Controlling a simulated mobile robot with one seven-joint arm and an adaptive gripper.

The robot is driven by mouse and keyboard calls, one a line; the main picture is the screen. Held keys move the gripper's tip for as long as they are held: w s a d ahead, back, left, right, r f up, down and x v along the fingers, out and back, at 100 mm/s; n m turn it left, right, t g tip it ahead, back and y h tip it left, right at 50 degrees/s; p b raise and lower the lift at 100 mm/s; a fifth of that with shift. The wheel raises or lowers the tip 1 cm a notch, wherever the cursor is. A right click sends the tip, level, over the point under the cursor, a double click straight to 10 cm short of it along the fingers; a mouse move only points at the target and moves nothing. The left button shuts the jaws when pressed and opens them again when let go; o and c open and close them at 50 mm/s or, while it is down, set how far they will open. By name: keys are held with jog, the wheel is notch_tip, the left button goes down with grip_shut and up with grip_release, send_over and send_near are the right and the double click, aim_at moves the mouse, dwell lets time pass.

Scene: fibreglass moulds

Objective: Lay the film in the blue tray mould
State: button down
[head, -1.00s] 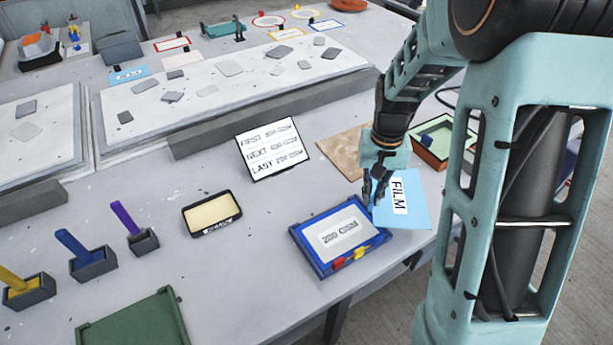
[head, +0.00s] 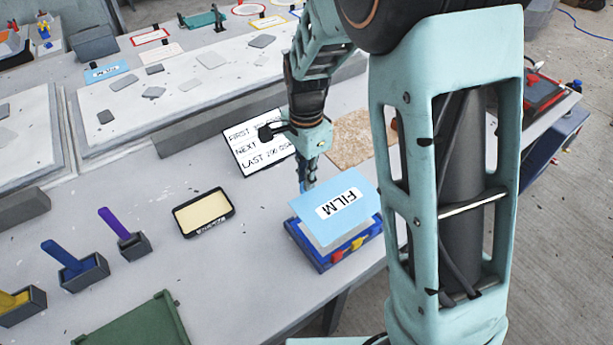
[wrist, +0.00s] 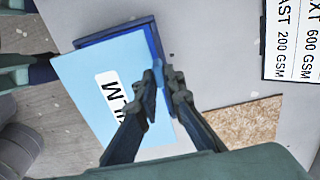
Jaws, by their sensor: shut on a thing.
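My gripper (head: 308,178) is shut on the edge of the light blue film sheet (head: 360,188), which carries a white FILM label. The sheet also shows in the wrist view (wrist: 85,72), with the fingertips (wrist: 163,82) at its right edge. The blue tray mould (head: 318,258) stands at the front of the table, with red and yellow clips on its front side. The film lies over the mould and hides most of its inside. I cannot tell whether the film touches the mould or hovers above it.
A brown board (head: 358,140) lies behind right. Brushes in holders (head: 82,268) and a green tray (head: 135,325) are farther left and in front.

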aim_at(306, 195)
dwell(0.3)
jog(key=shift+f+b, duration=2.25)
jog(key=shift+f, duration=1.2)
jog(key=shift+b, duration=0.55)
jog(key=shift+f, duration=0.4)
jog(key=shift+r+p, duration=0.35)
jog(key=shift+p, duration=0.4)
jog(key=shift+f, duration=0.3)
